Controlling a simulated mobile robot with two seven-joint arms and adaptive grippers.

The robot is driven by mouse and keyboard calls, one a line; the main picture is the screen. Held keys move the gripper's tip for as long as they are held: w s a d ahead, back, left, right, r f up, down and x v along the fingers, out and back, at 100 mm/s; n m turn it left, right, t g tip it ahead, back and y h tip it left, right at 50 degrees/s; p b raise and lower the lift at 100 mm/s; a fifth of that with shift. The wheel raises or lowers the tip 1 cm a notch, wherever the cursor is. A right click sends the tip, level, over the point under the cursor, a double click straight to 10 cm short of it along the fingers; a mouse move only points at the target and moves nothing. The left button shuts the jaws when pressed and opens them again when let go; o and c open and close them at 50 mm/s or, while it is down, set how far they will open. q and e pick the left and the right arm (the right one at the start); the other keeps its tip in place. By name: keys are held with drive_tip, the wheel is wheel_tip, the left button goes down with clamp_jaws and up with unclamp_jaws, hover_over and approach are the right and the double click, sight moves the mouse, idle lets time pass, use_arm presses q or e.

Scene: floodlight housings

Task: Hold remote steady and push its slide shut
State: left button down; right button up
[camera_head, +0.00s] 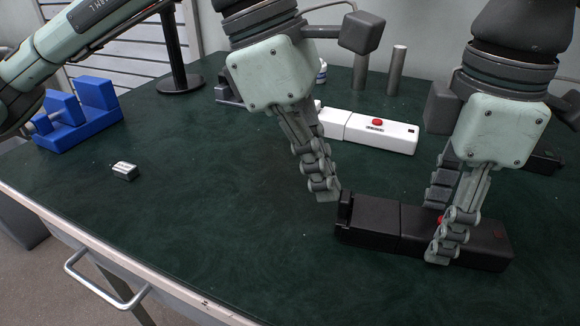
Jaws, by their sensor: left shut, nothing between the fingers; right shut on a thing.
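A black remote (412,228) lies on the dark green table, its long side running left to right. A seam divides its left section, the slide (372,222), from the body, and a raised lip stands at the slide's left end. My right gripper (443,216) is shut across the body, one finger behind and one in front, partly hiding a red button. My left gripper (328,190) is shut and empty, its fingertips close to the raised lip at the left end. I cannot tell whether they touch it.
A white remote (385,135) with a red button lies behind. Two metal cylinders (396,70) stand further back. A blue block fixture (80,115) and a small silver-white box (125,171) are at left. The table's front left is clear.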

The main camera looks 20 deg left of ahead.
use_arm(q)
drive_tip(key=shift+d, duration=0.3)
use_arm(e)
drive_tip(key=shift+a, duration=0.1)
use_arm(q)
drive_tip(key=a, duration=0.4)
drive_tip(key=shift+a+r, duration=0.2)
drive_tip(key=shift+a, duration=0.1)
drive_tip(key=v, duration=0.9)
drive_tip(key=shift+r, duration=0.3)
use_arm(e)
drive_tip(key=o, duration=1.3)
